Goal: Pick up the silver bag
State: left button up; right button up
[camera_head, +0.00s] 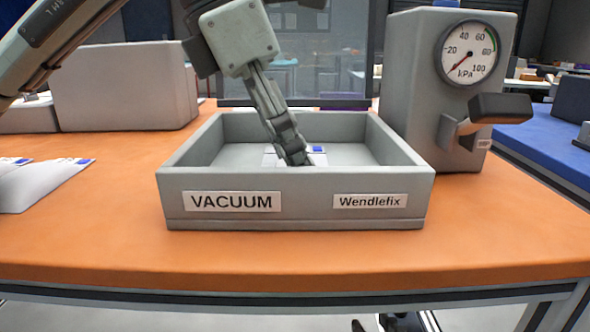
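A flat pale silver-white bag (317,158) with a blue mark lies on the floor of the grey open tray (300,215) labelled VACUUM and Wendlefix.
More pale bags with blue marks (40,187) lie on the orange table (110,240) at the left. A grey box (125,88) stands behind them. A grey machine with a kPa gauge (469,54) and a lever (498,107) stands right of the tray. The tray walls surround my gripper.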

pick_arm(q)
jog(key=shift+d+f, duration=0.1)
pick_arm(e)
jog(key=shift+r, duration=0.1)
pick_arm(q)
jog(key=c, duration=1.3)
